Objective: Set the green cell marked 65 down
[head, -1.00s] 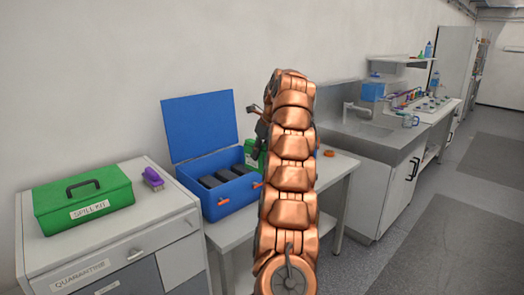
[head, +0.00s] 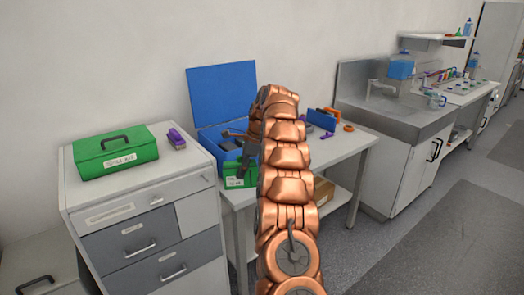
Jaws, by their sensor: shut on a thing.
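The green cell (head: 237,175) with a white label shows left of my arm, in front of the open blue box (head: 208,141). The print on its label is too small to read for certain. My gripper (head: 245,158) is shut on the upper part of the cell and is partly hidden behind my copper-coloured arm. The cell looks upright, near the front edge of the white table (head: 338,152). I cannot tell whether its bottom touches anything. The cell covers part of the box's front.
The box's blue lid (head: 222,92) stands raised at the back. A drawer cabinet (head: 90,195) on the left carries a green spill kit (head: 117,152) and a purple object (head: 177,138). Blue and orange items (head: 322,118) and an orange ring (head: 348,128) lie on the table's right.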

